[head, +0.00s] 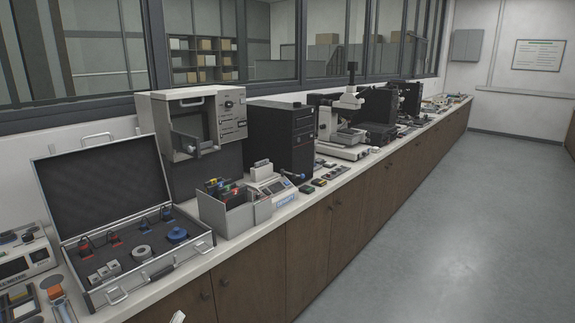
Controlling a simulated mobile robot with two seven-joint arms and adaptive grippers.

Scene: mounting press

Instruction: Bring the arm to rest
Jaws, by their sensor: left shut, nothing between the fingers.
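Only a small pale tip of my left gripper (178,317) shows at the bottom edge of the head view. It is in front of the wooden cabinets, below the counter edge and apart from everything on the counter. It is shut and empty; the rest of it and most of the arm are out of the picture. My right gripper is not in view. A beige press-like machine (226,118) with a dark opening and a front panel stands at the back of the counter.
The long counter (345,175) runs from lower left to far right. An open case (100,180) with several parts, a grey bin (222,218), a black computer tower (272,135) and a microscope (350,105) stand on it. The floor (450,220) to the right is clear.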

